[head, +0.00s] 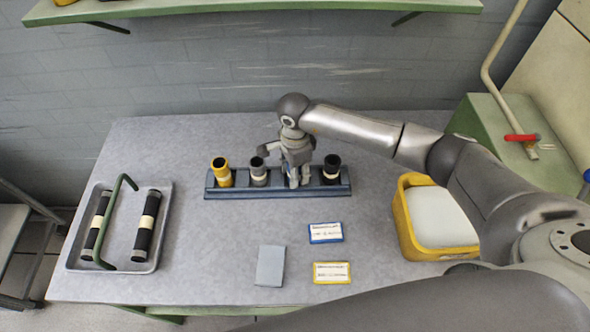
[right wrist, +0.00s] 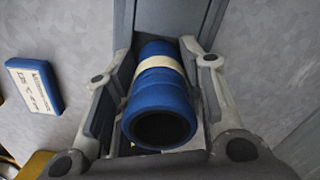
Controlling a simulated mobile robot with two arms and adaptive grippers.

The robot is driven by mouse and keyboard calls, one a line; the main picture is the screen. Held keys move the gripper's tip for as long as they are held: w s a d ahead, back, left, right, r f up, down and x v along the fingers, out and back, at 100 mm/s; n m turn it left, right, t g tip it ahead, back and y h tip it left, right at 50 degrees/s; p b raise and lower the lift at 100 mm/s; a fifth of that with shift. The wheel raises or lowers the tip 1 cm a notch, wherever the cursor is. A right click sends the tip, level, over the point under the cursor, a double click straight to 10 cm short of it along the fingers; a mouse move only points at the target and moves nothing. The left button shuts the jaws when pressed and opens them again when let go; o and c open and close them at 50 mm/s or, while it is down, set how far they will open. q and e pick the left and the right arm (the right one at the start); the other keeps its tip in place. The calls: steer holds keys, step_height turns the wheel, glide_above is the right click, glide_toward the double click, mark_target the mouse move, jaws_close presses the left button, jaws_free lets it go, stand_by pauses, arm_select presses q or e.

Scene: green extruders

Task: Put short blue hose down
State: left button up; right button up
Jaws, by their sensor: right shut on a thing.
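The short blue hose (right wrist: 162,92), with a cream band around it, stands between the fingers of my right gripper (right wrist: 160,115) in the right wrist view. The gripper is shut on it, and its open top end faces the camera. In the head view my right gripper (head: 296,175) is over the dark blue rack (head: 275,193), and its fingers hide most of the hose. I cannot tell whether the hose rests on the rack. A yellow hose (head: 221,174), a grey hose (head: 258,173) and a black hose (head: 331,170) stand upright in the rack. My left gripper is not in view.
A metal tray (head: 162,250) with two long black hoses and a green handle lies at the left. A blue-edged card (head: 326,233), a yellow-edged card (head: 332,272) and a grey-blue cloth (head: 271,266) lie in front. A yellow bin (head: 408,215) stands at the right.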

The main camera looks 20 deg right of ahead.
steer(key=o, duration=1.1)
steer(key=shift+o, duration=0.2)
steer(key=shift+r+p, duration=0.25)
steer(key=shift+p, duration=0.15)
steer(key=shift+w+r+b, duration=0.1)
steer(key=shift+r+b, duration=0.25)
steer(key=shift+b, duration=0.05)
step_height(320, 180, up, 11)
steer(key=b, duration=0.3)
steer(key=shift+b, duration=0.35)
